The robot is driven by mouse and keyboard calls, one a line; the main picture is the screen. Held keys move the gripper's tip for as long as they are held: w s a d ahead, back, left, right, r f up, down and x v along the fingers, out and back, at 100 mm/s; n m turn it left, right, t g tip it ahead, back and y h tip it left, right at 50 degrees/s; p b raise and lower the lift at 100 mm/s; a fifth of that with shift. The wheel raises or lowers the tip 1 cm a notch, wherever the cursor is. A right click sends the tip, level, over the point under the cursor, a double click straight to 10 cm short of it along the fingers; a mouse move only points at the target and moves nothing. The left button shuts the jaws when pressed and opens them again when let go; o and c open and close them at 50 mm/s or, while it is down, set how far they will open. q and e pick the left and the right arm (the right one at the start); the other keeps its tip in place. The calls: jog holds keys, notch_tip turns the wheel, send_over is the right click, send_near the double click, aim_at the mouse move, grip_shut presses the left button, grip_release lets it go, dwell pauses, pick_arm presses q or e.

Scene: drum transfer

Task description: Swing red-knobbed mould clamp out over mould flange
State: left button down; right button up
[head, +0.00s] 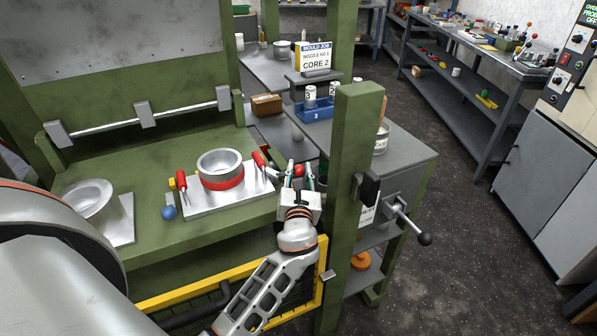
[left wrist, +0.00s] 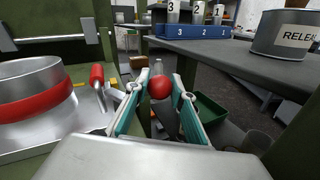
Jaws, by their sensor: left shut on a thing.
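My left gripper (head: 299,182) is at the right edge of the green press bed, with its fingers shut around the red knob (head: 299,170) of the mould clamp. In the left wrist view the red knob (left wrist: 159,87) sits between the teal finger pads (left wrist: 160,105). The clamp's arm below the knob is mostly hidden. The round metal mould (head: 220,164) with a red band stands on a silver plate (head: 232,197) left of the gripper; it also shows in the left wrist view (left wrist: 30,72). The knob is off to the right of the mould, apart from it. My right gripper is not in view.
Red-handled toggles (head: 259,159) flank the mould. A blue ball knob (head: 168,213) stands at the plate's left. A green post (head: 350,200) rises close right of my gripper. A side bench carries a blue tray (head: 316,114) and a tin (left wrist: 288,36).

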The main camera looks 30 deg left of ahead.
pick_arm(q)
jog(key=c, duration=1.7)
grip_release()
jog(key=v, duration=1.2)
